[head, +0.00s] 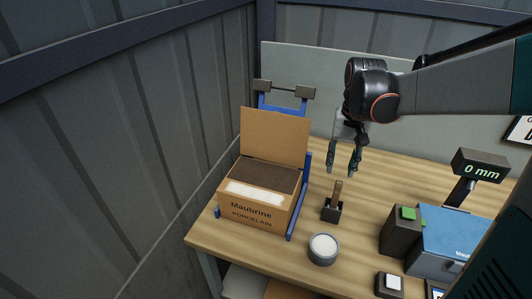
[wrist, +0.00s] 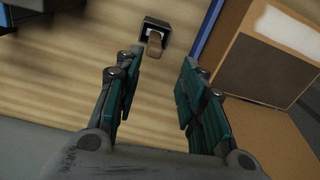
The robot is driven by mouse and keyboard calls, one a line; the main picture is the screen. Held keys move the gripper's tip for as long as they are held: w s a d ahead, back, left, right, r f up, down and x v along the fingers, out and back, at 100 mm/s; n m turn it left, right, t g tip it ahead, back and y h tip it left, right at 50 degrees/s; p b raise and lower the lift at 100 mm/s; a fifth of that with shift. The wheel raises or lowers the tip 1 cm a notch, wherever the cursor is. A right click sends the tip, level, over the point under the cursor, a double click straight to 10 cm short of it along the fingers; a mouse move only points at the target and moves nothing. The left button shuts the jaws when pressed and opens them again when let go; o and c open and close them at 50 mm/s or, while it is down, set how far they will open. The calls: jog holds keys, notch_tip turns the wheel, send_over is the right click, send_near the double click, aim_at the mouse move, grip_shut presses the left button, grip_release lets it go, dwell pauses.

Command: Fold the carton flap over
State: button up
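The carton (head: 254,205) is a brown box marked "Maubrine PORCELAIN" on the left part of the table in the head view. Its flap (head: 274,135) stands up at the back edge, and the top is open, showing a dark inside and a white patch near the front. My gripper (head: 343,170) is to the right of the flap, above the table, pointing down. Its fingers are apart with nothing between them. In the wrist view, my gripper (wrist: 160,90) is open, and part of the carton (wrist: 262,62) shows at right.
A blue frame (head: 304,195) stands around the carton. A small black holder with a wooden handle (head: 333,207) stands right of the carton, with a round tin (head: 323,249) in front. A blue box (head: 445,240) and a "0 mm" display (head: 480,168) are at right. A corrugated wall (head: 120,150) rises at left.

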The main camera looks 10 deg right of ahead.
jog(key=w+a+r+n+t+y+p, duration=0.1)
jog(key=w+a+r+n+y+p, duration=0.15)
jog(key=w+r+n+p, duration=0.65)
jog(key=w+a+r+n+y+p, duration=0.2)
jog(key=w+a+r+n+p, duration=0.2)
jog(key=w+r+n+p, duration=0.55)
jog(key=shift+m, duration=0.85)
jog(key=x, duration=0.4)
jog(key=p+x, duration=0.1)
jog(key=x, duration=0.3)
jog(key=p+x, duration=0.1)
jog(key=x, duration=0.4)
jog(key=shift+a+r, duration=0.15)
jog(key=shift+a, duration=0.15)
grip_shut()
